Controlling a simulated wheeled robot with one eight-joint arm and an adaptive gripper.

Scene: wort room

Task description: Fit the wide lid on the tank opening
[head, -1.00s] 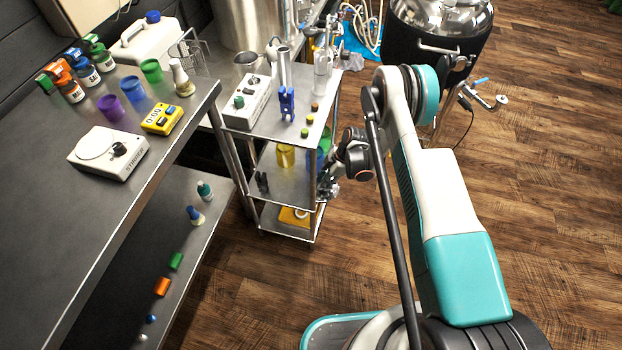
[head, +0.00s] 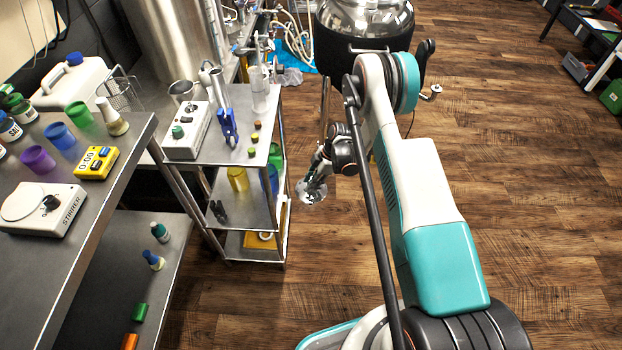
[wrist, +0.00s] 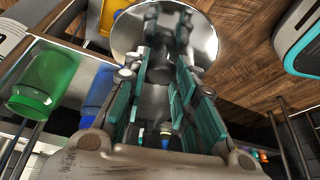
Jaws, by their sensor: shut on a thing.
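The wide lid (head: 309,195) is a shiny round metal disc to the right of the cart, in the air above the floor. My gripper (head: 317,179) is shut on it from above in the head view. In the wrist view the mirror-like lid (wrist: 204,40) lies beyond the fingers of my gripper (wrist: 165,50), which hide its middle. The tank (head: 362,22) has a shiny domed top and a black jacket, and stands at the top of the head view. Its top is cut off by the frame, so its opening is not seen.
A three-shelf steel cart (head: 262,153) stands close left of the gripper. A steel bench (head: 75,215) is at the left.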

